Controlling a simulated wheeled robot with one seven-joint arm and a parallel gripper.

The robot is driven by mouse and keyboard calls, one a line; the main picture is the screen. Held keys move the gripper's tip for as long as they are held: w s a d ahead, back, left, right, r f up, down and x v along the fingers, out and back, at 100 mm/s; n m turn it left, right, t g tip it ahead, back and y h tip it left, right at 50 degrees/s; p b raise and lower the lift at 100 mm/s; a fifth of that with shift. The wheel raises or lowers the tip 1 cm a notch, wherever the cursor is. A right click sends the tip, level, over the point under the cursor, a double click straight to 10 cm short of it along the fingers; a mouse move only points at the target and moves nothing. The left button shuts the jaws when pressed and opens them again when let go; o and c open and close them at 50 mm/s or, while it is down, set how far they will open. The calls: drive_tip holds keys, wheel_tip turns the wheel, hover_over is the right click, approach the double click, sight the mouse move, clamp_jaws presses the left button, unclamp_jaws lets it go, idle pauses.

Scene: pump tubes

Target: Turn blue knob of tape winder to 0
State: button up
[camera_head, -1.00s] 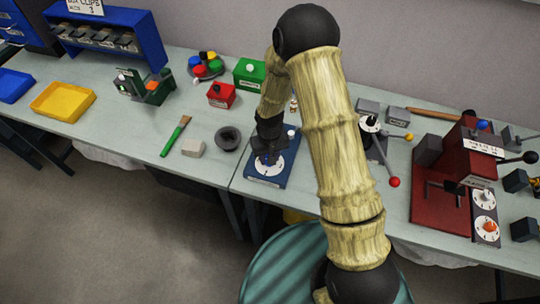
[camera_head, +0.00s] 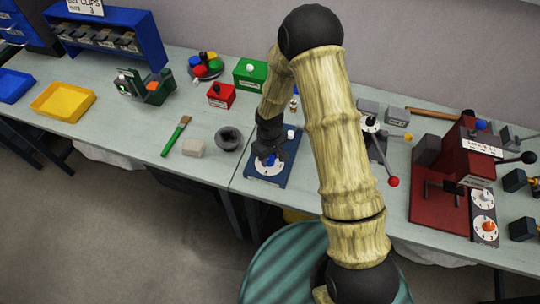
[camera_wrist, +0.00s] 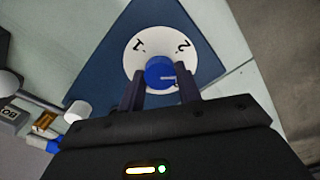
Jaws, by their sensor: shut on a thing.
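The blue knob (camera_wrist: 160,72) sits on a round white dial (camera_wrist: 136,56) on a dark blue base plate (camera_wrist: 115,42). The digits 1 and 2 show on the dial; the rest of it is hidden by my gripper. My gripper (camera_wrist: 160,87) is shut on the knob, one finger on each side. In the head view the blue base (camera_head: 283,178) stands near the table's front edge, with my gripper (camera_head: 268,157) over its dial from above.
A dark grey bowl (camera_head: 228,139), a pale block (camera_head: 193,148) and a green-handled brush (camera_head: 176,136) lie left of the base. A red-balled lever (camera_head: 393,181) and a red machine (camera_head: 440,206) stand to the right. A white knob (camera_head: 291,134) is close by.

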drive_tip(key=shift+n, duration=1.5)
drive_tip(key=n+p, duration=0.1)
drive_tip(key=n, duration=0.2)
drive_tip(key=o, duration=0.8)
drive_tip(key=shift+o, duration=0.2)
drive_tip(key=shift+f+m+b, duration=0.15)
drive_tip(key=shift+m+b, duration=0.25)
drive_tip(key=shift+m, duration=1.3)
